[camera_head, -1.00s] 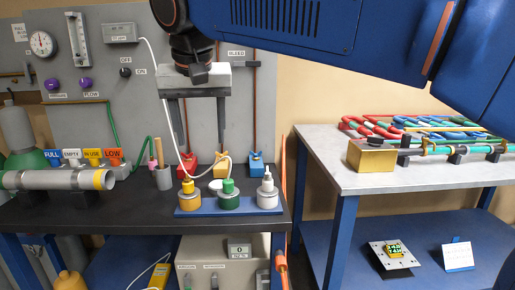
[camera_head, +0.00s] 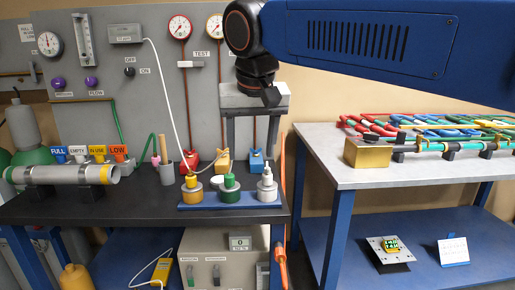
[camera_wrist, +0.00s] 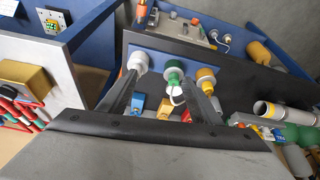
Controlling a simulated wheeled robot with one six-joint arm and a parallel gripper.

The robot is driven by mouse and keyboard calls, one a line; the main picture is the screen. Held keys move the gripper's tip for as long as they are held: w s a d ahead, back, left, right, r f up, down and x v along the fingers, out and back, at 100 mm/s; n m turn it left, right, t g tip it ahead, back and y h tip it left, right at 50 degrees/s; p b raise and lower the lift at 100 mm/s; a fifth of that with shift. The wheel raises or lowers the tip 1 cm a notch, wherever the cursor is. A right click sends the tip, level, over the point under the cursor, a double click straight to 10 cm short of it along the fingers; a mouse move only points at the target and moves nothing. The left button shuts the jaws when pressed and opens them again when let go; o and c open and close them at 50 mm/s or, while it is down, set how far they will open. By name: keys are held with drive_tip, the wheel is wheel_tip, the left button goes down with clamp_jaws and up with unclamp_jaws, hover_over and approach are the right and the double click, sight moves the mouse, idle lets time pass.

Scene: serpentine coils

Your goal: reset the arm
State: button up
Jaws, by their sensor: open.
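My gripper (camera_head: 252,146) hangs pointing down above the dark bench, its two fingers spread apart with nothing between them. It also shows in the wrist view (camera_wrist: 160,84), where the fingers reach toward the blue tray from above. The blue tray (camera_head: 232,206) on the bench holds a yellow-topped container (camera_head: 191,190), a green-topped container (camera_head: 229,190) and a white-topped container (camera_head: 266,188). The gripper appears apart from all of them. My upper arm crosses the top right of the head view.
A grey panel with gauges (camera_head: 179,27) stands behind the bench. Red, yellow and blue clamp-like blocks (camera_head: 256,160) stand behind the tray. A metal cylinder (camera_head: 65,174) lies at left. At right, a table (camera_head: 350,180) bears coloured coils (camera_head: 430,128) and a brass block (camera_head: 367,152).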

drive_tip(key=s+d+f, duration=0.4)
drive_tip(key=d+f, duration=0.2)
drive_tip(key=d, duration=0.3)
drive_tip(key=s+d+f+m, duration=0.1)
drive_tip(key=s+d+f, duration=0.2)
drive_tip(key=d+f, duration=0.4)
drive_tip(key=s+d+f, duration=0.4)
drive_tip(key=d+f, duration=0.1)
drive_tip(key=d, duration=0.5)
drive_tip(key=s+d+f+m, duration=0.1)
drive_tip(key=s+d+f, duration=0.3)
drive_tip(key=f, duration=0.5)
drive_tip(key=s, duration=0.2)
drive_tip(key=shift+s+d+f+h, duration=0.2)
drive_tip(key=shift+s+f+h, duration=0.1)
drive_tip(key=shift+s+f, duration=0.1)
drive_tip(key=shift+c, duration=0.4)
